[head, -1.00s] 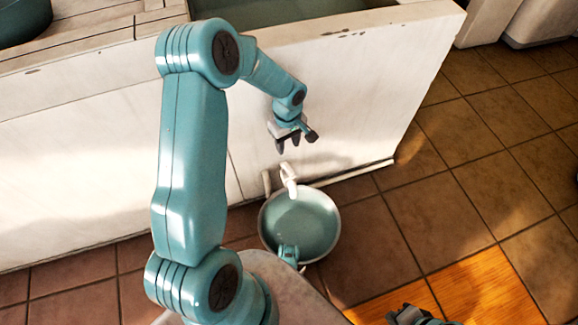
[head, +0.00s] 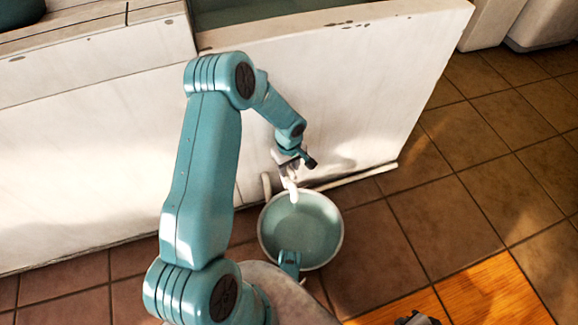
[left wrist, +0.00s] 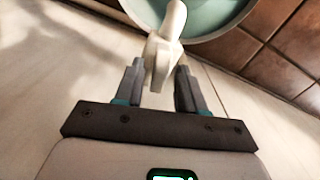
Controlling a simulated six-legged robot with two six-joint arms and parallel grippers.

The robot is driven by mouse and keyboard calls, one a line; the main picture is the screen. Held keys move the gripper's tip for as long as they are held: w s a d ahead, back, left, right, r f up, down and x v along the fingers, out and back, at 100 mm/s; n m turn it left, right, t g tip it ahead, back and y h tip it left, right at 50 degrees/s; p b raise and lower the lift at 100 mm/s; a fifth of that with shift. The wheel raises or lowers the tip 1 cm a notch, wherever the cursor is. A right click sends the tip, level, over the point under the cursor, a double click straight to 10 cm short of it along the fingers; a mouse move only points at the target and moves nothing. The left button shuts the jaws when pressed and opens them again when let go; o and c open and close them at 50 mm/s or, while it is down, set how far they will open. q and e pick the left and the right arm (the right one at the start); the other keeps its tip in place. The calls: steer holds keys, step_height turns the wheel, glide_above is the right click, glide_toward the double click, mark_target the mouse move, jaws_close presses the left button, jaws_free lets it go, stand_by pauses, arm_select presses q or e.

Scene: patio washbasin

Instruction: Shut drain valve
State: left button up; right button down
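The white drain valve (head: 291,191) sticks out low from the front of the washbasin wall (head: 340,110). It also shows in the left wrist view (left wrist: 163,48), with its narrow part reaching down between my fingers. My left gripper (head: 287,166) is right over the valve in the head view and hides part of it. In the left wrist view the left gripper (left wrist: 160,88) is open, with one finger on each side of the valve; I cannot tell if either touches. My right gripper (head: 418,319) is cut off by the bottom edge, far from the valve.
A round light-rimmed basin (head: 337,247) with a teal inside stands on the tiles under the valve. A white pipe (head: 350,177) runs along the wall's foot. The tiled floor (head: 460,190) to the right is clear.

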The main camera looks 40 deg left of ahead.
arm_select(q)
jaws_close()
steer(key=shift+m, duration=0.7)
steer(key=shift+m+b, duration=0.3)
steer(key=shift+m, duration=0.4)
arm_select(e)
steer(key=shift+w+f, duration=0.2)
steer(key=shift+f, duration=0.1)
arm_select(q)
steer(key=shift+o, duration=1.2)
jaws_free()
step_height(320, 180, up, 16)
steer(key=p, duration=0.6)
steer(key=shift+r, duration=0.15)
arm_select(e)
step_height(320, 180, up, 6)
steer(key=s+a, duration=0.1)
steer(key=s, duration=0.1)
steer(key=shift+s+g, duration=0.4)
